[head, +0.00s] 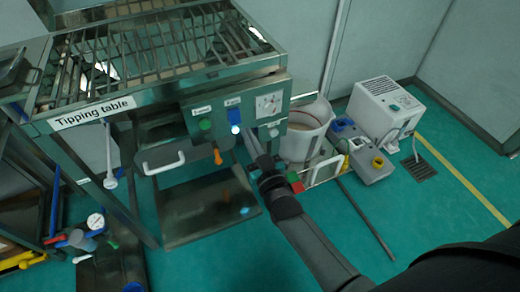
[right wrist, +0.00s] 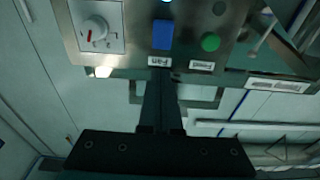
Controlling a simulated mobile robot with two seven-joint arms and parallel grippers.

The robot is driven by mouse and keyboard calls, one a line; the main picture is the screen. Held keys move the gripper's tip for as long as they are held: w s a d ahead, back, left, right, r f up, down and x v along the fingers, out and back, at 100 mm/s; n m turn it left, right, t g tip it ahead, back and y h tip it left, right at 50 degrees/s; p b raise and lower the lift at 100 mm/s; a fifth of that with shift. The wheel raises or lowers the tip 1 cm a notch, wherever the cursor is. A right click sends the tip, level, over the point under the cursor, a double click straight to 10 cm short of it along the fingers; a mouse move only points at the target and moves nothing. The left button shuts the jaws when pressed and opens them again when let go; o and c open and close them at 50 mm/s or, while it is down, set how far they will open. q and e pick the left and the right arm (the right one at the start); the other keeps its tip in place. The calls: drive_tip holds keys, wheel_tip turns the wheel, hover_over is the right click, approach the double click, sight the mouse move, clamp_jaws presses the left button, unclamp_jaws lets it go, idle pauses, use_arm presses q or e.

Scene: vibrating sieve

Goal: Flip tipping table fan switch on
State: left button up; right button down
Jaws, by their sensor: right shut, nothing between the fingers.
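The tipping table (head: 185,50) stands at the upper left, with a metal control panel (head: 248,98) on its front right. My right gripper (head: 249,138) is shut and empty, just below and in front of the panel. In the right wrist view its fingertips (right wrist: 160,82) point at the fan label. I cannot tell whether they touch the panel. My left gripper is not in view.
A white dial (head: 268,103) is right of the fan switch, and an orange handle (head: 217,157) is below the panel. A white bucket (head: 308,128) and a white box (head: 385,108) stand to the right. Green floor at the lower right is mostly clear.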

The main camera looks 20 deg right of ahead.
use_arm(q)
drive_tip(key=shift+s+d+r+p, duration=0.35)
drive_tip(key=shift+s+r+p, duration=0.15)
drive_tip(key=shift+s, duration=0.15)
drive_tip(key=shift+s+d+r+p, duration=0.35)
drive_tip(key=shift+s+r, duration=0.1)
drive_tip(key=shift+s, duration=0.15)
use_arm(e)
drive_tip(key=s+r, duration=0.1)
drive_tip(key=s, duration=0.5)
drive_tip(key=shift+s+d+r, duration=0.15)
drive_tip(key=shift+s+r, duration=0.05)
drive_tip(key=shift+s, duration=0.1)
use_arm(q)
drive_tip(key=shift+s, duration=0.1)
